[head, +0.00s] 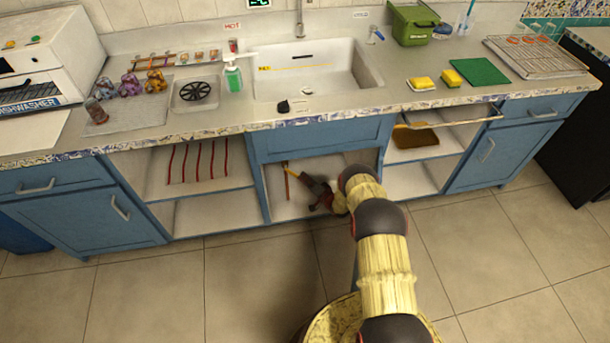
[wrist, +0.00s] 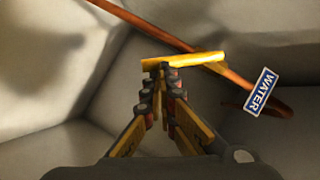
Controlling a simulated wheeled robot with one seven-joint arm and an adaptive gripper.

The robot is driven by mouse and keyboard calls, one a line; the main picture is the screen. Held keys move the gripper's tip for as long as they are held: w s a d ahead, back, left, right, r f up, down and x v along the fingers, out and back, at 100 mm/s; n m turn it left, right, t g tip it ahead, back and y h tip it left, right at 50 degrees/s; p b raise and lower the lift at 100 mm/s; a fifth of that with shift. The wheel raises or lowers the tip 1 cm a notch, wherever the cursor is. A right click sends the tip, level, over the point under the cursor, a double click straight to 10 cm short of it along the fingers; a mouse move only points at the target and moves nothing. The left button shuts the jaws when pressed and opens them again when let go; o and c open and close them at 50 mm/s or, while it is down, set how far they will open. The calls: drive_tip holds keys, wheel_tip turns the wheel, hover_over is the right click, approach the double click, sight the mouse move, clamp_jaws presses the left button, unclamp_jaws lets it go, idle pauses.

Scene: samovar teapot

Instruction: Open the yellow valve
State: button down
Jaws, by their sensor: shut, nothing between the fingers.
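The yellow valve (wrist: 190,59) is a flat yellow lever on a copper pipe (wrist: 240,82) inside the cabinet under the sink. In the wrist view the lever lies crosswise, at an angle to the slanting pipe. My gripper (wrist: 165,70) is shut and empty, with its fingertips at the left part of the lever. I cannot tell whether they touch it or are just in front of it. In the head view my gripper (head: 295,172) reaches into the open cabinet near the upright pipe (head: 287,186). The lever is too small there to make out clearly.
A blue and white WATER tag (wrist: 261,92) hangs by the pipe. Pale cabinet walls close in around my gripper. The sink (head: 312,76) and counter are above. The floor in front is clear.

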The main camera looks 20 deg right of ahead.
drive_tip(key=shift+m+t+y, duration=0.4)
drive_tip(key=shift+m+y, duration=0.1)
drive_tip(key=shift+m, duration=0.2)
drive_tip(key=shift+w+a+f, duration=0.2)
drive_tip(key=shift+a+f, duration=0.65)
drive_tip(key=shift+a, duration=0.1)
drive_tip(key=shift+w+a+f, duration=0.2)
drive_tip(key=shift+a+f, duration=0.65)
drive_tip(key=shift+a, duration=0.05)
drive_tip(key=v, duration=1.2)
drive_tip(key=shift+a, duration=0.1)
